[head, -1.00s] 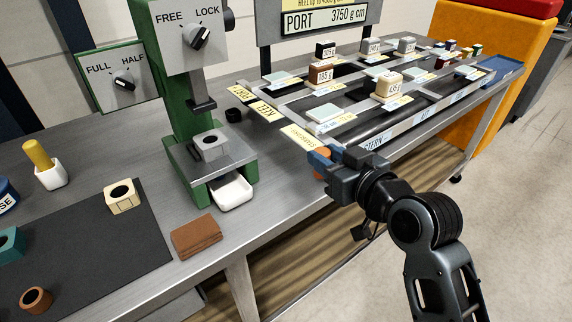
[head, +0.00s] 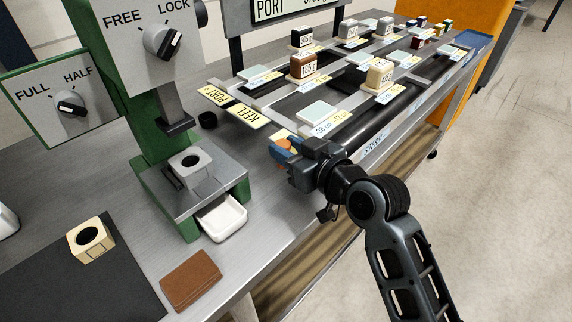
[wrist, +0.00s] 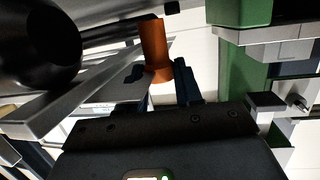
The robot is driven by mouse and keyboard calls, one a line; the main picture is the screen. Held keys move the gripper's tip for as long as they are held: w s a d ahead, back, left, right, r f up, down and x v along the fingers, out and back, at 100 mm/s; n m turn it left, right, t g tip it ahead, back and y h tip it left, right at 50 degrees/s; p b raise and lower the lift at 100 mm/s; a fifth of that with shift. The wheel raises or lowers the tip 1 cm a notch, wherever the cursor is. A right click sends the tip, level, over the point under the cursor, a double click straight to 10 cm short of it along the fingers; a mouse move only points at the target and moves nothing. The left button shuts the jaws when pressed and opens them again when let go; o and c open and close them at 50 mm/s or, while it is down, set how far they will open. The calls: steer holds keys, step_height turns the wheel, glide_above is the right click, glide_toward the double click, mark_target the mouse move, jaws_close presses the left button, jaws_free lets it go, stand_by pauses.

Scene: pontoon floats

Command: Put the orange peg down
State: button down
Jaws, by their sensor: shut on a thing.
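The orange peg (wrist: 155,45) shows in the wrist view as a cylinder with a wider flared end near the fingers. My gripper (wrist: 160,78) has its blue fingers shut on that end. In the head view only a small orange part of the peg (head: 282,142) shows beside my gripper (head: 285,153); the fingers hide the rest. The gripper is by the near left end of the pontoon rack, right of the green press. I cannot tell whether the peg touches a surface.
The green press (head: 150,152) holds a grey block (head: 190,168) and has a white tray (head: 222,216) below. A brown block (head: 190,280) lies in front. A cream holed block (head: 90,240) sits on the dark mat (head: 60,285). Labelled weights, including a brown one (head: 303,67), stand on the rack.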

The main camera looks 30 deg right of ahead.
steer(key=shift+f, duration=2.2)
steer(key=shift+f, duration=0.15)
steer(key=c, duration=0.8)
jaws_free()
steer(key=shift+o, duration=0.2)
steer(key=shift+r, duration=0.2)
steer(key=b+v, duration=0.2)
steer(key=v, duration=1)
steer(key=shift+s+f, duration=0.1)
steer(key=shift+f, duration=0.05)
